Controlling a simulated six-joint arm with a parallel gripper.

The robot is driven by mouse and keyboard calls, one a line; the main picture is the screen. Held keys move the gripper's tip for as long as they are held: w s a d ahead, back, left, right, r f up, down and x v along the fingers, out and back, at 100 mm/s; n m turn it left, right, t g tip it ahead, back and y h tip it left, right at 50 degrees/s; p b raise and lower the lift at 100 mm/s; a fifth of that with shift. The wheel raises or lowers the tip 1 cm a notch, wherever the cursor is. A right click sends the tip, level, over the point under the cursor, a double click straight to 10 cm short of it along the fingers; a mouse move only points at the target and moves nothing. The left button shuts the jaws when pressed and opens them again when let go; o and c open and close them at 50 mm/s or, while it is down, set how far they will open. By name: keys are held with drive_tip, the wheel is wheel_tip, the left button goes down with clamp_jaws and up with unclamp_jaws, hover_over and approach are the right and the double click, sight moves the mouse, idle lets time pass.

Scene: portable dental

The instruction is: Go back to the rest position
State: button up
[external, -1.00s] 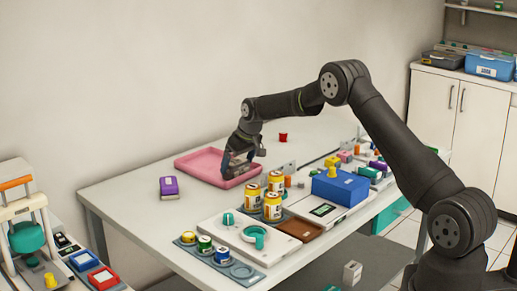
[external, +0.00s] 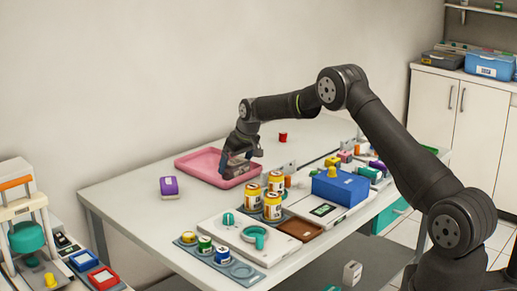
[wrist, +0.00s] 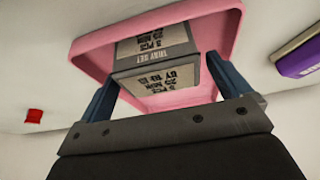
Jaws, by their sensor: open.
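My gripper (external: 232,175) is at the pink tray (external: 190,163) on the white table, over its right part. In the wrist view the two blue fingers of my gripper (wrist: 162,75) are apart, one on each side of a grey box (wrist: 158,72) with a printed "TRAY SET" label. The box appears to stand in the pink tray (wrist: 90,42). I cannot tell whether either finger touches it. In the external view the box is mostly hidden by my gripper.
Several yellow-orange jars (external: 272,207) stand close in front of my gripper. A blue box (external: 340,187) is to the right. The table's left part is mostly clear.

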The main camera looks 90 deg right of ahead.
wheel_tip(320, 180, down, 2)
drive_tip(key=shift+f, duration=0.25)
drive_tip(key=v, duration=1.3)
drive_tip(key=x, duration=1.2)
drive_tip(key=shift+w+f, duration=0.15)
drive_tip(key=shift+f, duration=0.05)
drive_tip(key=shift+w+d+r, duration=0.1)
drive_tip(key=shift+d+r, duration=0.1)
drive_tip(key=shift+r, duration=0.1)
wheel_tip(320, 180, up, 4)
drive_tip(key=shift+f, duration=0.2)
drive_tip(key=s+r, duration=0.7)
drive_tip(key=s, duration=0.5)
drive_tip(key=w+a+f, duration=0.2)
drive_tip(key=w+a, duration=0.9)
drive_tip(key=w, duration=0.1)
drive_tip(key=w+a+f+m, duration=0.1)
drive_tip(key=w+a+f, duration=0.2)
drive_tip(key=w+a, duration=0.8)
drive_tip(key=shift+w+a, duration=0.4)
drive_tip(key=shift+w, duration=0.7)
